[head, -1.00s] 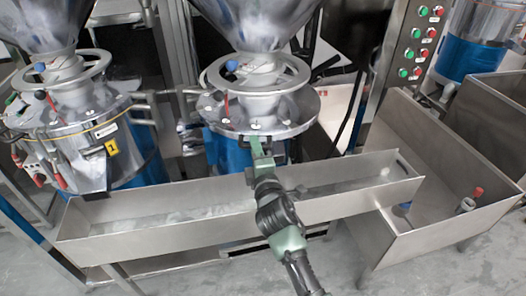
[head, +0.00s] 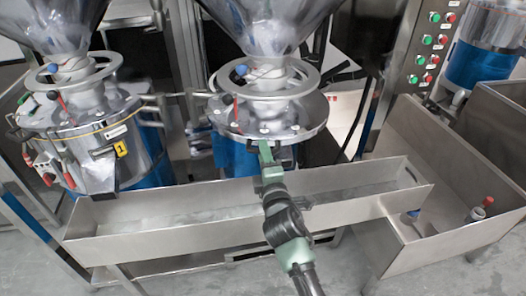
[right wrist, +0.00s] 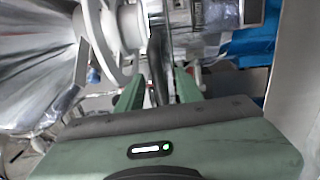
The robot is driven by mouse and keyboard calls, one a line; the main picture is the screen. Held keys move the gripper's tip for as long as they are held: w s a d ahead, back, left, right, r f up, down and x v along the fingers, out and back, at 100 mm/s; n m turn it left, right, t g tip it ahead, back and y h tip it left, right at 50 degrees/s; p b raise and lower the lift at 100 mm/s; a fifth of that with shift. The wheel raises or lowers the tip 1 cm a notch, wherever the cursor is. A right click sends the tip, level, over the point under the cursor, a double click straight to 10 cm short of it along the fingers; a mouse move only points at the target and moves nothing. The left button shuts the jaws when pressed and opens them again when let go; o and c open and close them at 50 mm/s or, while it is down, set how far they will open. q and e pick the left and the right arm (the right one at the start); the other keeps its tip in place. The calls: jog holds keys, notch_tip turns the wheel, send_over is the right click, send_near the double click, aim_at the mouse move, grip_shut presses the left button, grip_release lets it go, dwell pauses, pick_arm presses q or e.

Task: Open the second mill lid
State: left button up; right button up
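The second mill (head: 222,155) stands in the middle of the head view, with a blue body under a steel funnel. Its round metal lid (head: 226,122) lies flat and looks closed, below a grey handwheel (head: 222,78). My right gripper (head: 263,152) is at the lid's front edge. In the right wrist view its green fingers (right wrist: 158,90) are spread apart, with a dark strip (right wrist: 158,58) at the lid's rim between them. I cannot tell whether they touch it. My left gripper is not in view.
A long steel trough (head: 110,245) runs below my right arm, in front of the mills. Another mill (head: 145,165) with a yellow tag stands at the left. A deep steel bin (head: 440,170) and a control panel (head: 433,45) are at the right.

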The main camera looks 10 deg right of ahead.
jog(key=s, duration=0.6)
jog(key=shift+s+f+b, duration=0.15)
jog(key=shift+s+b, duration=0.1)
jog(key=shift+b, duration=0.15)
jog(key=shift+d, duration=0.1)
grip_shut()
